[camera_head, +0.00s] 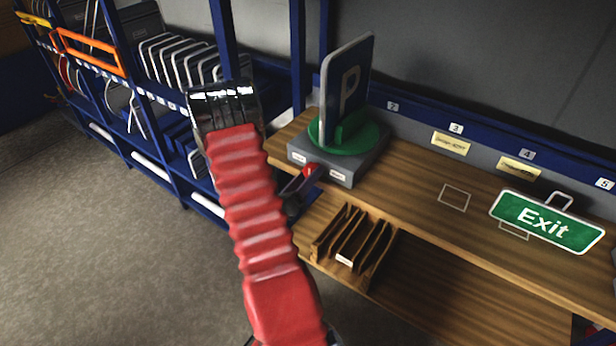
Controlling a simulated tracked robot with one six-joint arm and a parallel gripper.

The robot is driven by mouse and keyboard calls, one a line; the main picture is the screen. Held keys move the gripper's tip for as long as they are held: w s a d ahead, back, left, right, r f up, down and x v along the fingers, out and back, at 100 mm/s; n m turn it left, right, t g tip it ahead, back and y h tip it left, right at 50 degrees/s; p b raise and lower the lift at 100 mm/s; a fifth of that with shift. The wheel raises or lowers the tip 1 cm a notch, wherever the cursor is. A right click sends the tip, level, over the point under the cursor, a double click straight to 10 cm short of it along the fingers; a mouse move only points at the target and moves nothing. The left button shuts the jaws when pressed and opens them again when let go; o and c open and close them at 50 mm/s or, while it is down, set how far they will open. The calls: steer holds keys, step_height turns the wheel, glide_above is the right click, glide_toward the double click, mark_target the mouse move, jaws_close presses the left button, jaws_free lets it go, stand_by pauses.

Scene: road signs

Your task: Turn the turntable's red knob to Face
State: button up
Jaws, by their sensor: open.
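The turntable is a green disc (326,136) on a grey box (350,166) at the back left of the wooden bench. A blue parking sign with a white P (348,92) stands upright on the disc, turned at an angle to the view. The red knob (310,169) is on the box's front, between two small white labels too small to read. My gripper (304,181) is open, its dark fingers close at the knob. Contact cannot be told. My red arm hides part of the gripper.
A wooden slotted rack (352,244) sits below the bench's front edge. A green Exit sign (545,221) lies to the right on the bench (420,205). Blue shelving (160,130) with wire racks stands at left. Floor at lower left is clear.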

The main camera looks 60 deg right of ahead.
steer(key=shift+w, duration=0.1)
steer(key=shift+w+a+f, duration=0.15)
steer(key=shift+a, duration=0.4)
steer(key=v, duration=1.2)
steer(key=shift+a, duration=0.35)
